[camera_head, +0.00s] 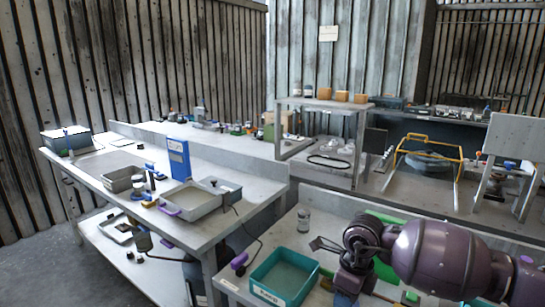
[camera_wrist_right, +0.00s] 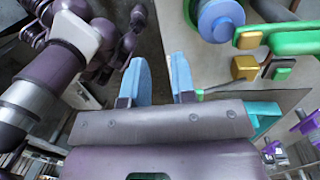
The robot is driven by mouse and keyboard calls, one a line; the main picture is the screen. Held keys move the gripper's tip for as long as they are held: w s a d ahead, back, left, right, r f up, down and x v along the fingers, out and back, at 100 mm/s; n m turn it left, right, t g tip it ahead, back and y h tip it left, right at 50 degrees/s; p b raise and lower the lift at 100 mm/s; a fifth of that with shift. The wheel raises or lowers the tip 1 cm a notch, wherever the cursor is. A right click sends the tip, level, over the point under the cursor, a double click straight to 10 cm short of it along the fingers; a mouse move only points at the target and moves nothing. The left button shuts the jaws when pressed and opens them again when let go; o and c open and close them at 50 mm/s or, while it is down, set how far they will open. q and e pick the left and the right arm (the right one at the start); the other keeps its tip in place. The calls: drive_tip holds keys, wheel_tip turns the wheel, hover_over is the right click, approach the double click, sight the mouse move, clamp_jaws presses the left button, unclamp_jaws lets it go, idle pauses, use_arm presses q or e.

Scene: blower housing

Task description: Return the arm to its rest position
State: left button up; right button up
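My right arm comes in from the right in the head view, its purple links bent over the near bench. My right gripper (camera_head: 345,297) hangs low beside the teal bin, partly cut off by the bottom edge. In the right wrist view, the two light-blue fingers of the right gripper (camera_wrist_right: 161,80) stand apart, with nothing visible between them. My left gripper is not seen in the head view. Purple and silver links of my own body show at the left of the wrist view.
The teal bin (camera_head: 284,277) stands on the near bench (camera_head: 262,248), close to my gripper. A small can (camera_head: 303,221) stands behind it. Green parts (camera_wrist_right: 290,41) and a blue round part (camera_wrist_right: 220,18) lie near the fingers. A yellow frame (camera_head: 428,158) stands farther back.

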drive_tip(key=s+a+m+t+y, duration=0.1)
drive_tip(key=s+a+m+y, duration=0.9)
drive_tip(key=a+y, duration=0.55)
drive_tip(key=d+f+m+t+h, duration=0.45)
drive_tip(key=d+m+t, duration=0.35)
drive_tip(key=m, duration=0.4)
drive_tip(key=d+f+m+t+h, duration=0.3)
drive_tip(key=d+m+t+h, duration=0.2)
drive_tip(key=d+m+t, duration=0.6)
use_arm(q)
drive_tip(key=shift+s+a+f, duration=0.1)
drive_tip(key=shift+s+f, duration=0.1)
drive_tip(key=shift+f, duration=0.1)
use_arm(e)
drive_tip(key=s+d+f+m+g+h, duration=0.3)
drive_tip(key=s+d+f+m+g, duration=0.1)
drive_tip(key=s+f+m, duration=0.2)
drive_tip(key=s+d+f+m+g+h, duration=0.4)
drive_tip(key=s+f+m, duration=0.3)
drive_tip(key=s, duration=0.1)
drive_tip(key=shift+s+d, duration=0.15)
drive_tip(key=shift+s, duration=0.25)
